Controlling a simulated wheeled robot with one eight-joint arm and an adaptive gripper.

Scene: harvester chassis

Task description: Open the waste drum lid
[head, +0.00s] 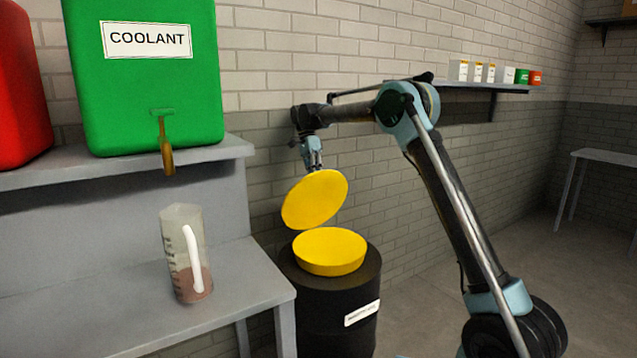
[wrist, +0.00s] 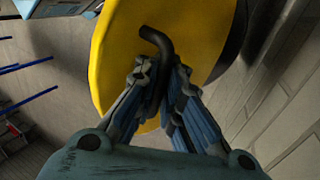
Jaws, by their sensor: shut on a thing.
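The waste drum (head: 328,312) is a black barrel with a white label, standing on the floor right of the bench. A yellow round piece (head: 330,252) sits in its top. The yellow disc-shaped lid (head: 315,200) is tilted up above it, at the upper left of the drum top. My gripper (head: 314,165) is at the lid's upper edge, its fingers partly hidden. In the wrist view the lid (wrist: 112,62) fills the upper middle, and my gripper (wrist: 163,80) is shut on the dark bent lid handle (wrist: 155,36).
A grey bench (head: 215,283) on the left holds a measuring jug (head: 186,252) with brown liquid. A shelf above it carries a green coolant tank (head: 140,80) and a red tank (head: 20,85). A wall shelf (head: 490,87) holds small containers. Floor to the right is clear.

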